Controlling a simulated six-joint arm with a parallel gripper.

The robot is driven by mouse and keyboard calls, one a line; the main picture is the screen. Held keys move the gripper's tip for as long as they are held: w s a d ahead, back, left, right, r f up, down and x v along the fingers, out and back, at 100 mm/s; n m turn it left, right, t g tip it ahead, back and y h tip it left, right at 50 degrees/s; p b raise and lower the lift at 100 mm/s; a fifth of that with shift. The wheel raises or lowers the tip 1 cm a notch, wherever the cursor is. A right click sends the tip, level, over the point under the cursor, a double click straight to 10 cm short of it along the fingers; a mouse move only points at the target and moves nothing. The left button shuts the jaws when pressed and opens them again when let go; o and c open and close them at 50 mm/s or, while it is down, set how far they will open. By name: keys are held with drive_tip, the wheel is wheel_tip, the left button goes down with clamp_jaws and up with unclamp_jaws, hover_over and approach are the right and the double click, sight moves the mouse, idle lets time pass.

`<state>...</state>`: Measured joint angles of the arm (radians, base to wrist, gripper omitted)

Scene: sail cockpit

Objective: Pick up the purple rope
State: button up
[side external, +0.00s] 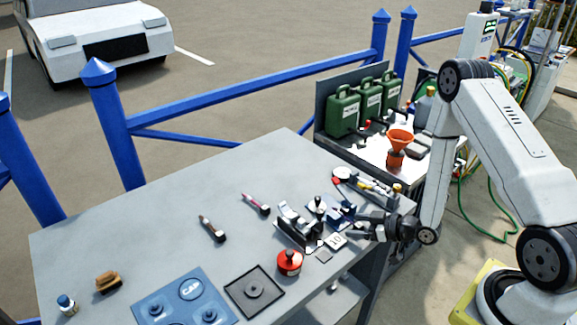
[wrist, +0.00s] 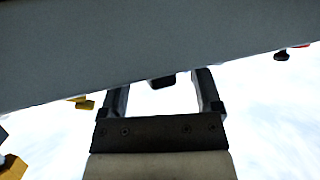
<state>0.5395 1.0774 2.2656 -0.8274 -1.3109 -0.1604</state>
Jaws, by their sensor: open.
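I cannot make out a purple rope in either view. A small tool with a purple-pink handle (side external: 256,204) lies on the grey table (side external: 150,225) in the side view, but it does not look like rope. My gripper (side external: 355,229) is low over the right part of the table, beside the dark clamp-like metal tool (side external: 299,224). In the wrist view my gripper (wrist: 161,84) is open, with a clear gap between its fingers. I see nothing held. A large grey surface (wrist: 130,50) crosses the top of that view and hides what is behind it.
A red canister (side external: 289,262), a square dark plate (side external: 254,291) and a blue panel (side external: 185,300) are on the table. A brush (side external: 108,282) lies at left. Green canisters (side external: 343,112) and an orange funnel (side external: 399,142) stand behind. The table's left and back areas are mostly clear.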

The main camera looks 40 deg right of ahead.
idle(0.4)
clamp_jaws()
drive_tip(key=shift+r, duration=0.2)
drive_tip(key=shift+r, duration=4.8)
